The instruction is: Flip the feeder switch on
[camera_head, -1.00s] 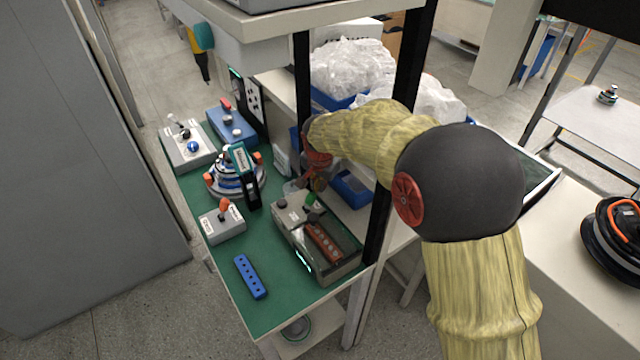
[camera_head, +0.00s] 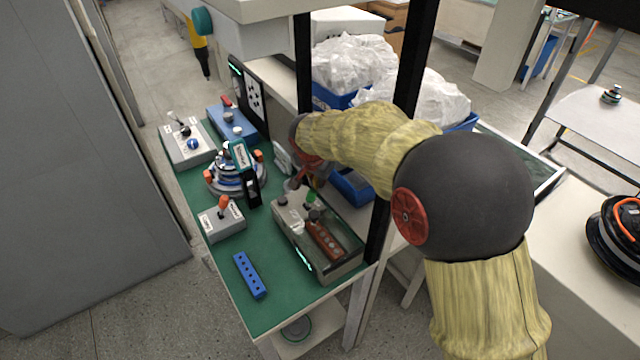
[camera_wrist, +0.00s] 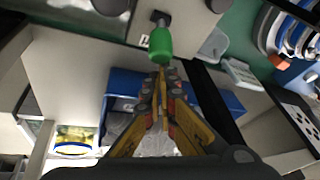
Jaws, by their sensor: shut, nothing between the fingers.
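A grey box (camera_head: 291,222) with a clear-covered compartment stands at the right of the green bench. It carries a toggle lever with a green cap (camera_head: 311,198), which I take for the feeder switch. In the wrist view the green cap (camera_wrist: 160,45) stands out from the box face, just beyond my fingertips. My gripper (camera_head: 295,183) is beside the rear end of this box in the head view. In the wrist view my gripper (camera_wrist: 160,80) is shut and empty, its tips close to the green cap. I cannot tell if they touch it.
A grey box with an orange lever (camera_head: 223,202), a round motor assembly (camera_head: 230,180) and a blue block with holes (camera_head: 250,275) are on the bench. A black post (camera_head: 383,205) stands close beside my arm. Blue bins (camera_head: 352,187) lie behind.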

